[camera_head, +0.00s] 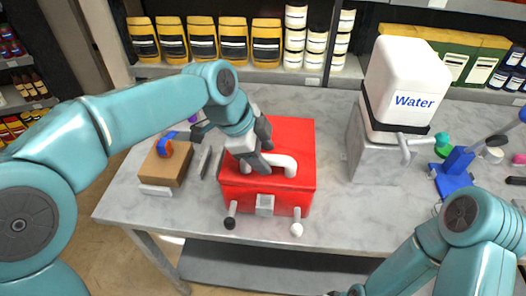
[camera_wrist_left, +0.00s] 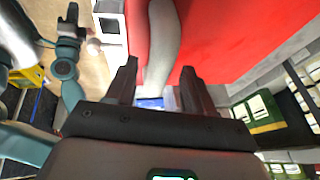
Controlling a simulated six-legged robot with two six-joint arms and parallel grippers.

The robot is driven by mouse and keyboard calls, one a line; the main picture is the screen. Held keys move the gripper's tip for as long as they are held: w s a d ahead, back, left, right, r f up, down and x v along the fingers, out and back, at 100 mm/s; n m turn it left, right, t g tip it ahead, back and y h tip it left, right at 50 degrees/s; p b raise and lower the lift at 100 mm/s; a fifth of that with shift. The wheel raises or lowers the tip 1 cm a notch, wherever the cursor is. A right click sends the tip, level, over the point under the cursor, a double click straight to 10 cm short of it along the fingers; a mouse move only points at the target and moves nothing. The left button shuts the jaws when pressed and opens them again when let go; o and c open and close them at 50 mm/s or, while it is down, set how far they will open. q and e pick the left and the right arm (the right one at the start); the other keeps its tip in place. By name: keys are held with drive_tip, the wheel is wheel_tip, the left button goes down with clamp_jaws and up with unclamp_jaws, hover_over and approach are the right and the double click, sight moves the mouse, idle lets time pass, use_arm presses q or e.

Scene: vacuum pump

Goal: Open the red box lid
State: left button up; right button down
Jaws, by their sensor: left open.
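The red box (camera_head: 300,140) stands on the table with its lid down. A white curved handle (camera_head: 283,162) is on the lid; it also shows in the left wrist view (camera_wrist_left: 164,40). A grey latch (camera_head: 264,205) is on the front, between one lever with a black knob (camera_head: 230,222) and one with a white knob (camera_head: 296,229). My left gripper (camera_head: 262,146) is open over the lid at the handle. In the left wrist view its fingers (camera_wrist_left: 160,82) are apart, with the handle running between them; contact is unclear. My right arm is at the lower right, its fingers not clearly visible.
A white Water tank (camera_head: 405,85) on a grey base stands right of the box. A blue stand (camera_head: 455,170) is farther right. A brown block (camera_head: 165,165) with a red and blue piece is left. Shelves with yellow containers (camera_head: 203,40) are behind. The table front is clear.

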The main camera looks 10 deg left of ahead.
use_arm(q)
drive_tip(key=shift+s+r, duration=0.1)
drive_tip(key=shift+s, duration=0.2)
drive_tip(key=shift+w, duration=0.15)
clamp_jaws()
drive_tip(key=shift+w+r+p, duration=0.15)
drive_tip(key=shift+r+p, duration=0.3)
drive_tip(key=w+r+p, duration=0.8)
drive_tip(key=r+p, duration=0.1)
drive_tip(key=p, duration=0.1)
drive_tip(key=shift+r+p, duration=0.3)
drive_tip(key=shift+s+a, duration=0.1)
drive_tip(key=shift+a, duration=0.05)
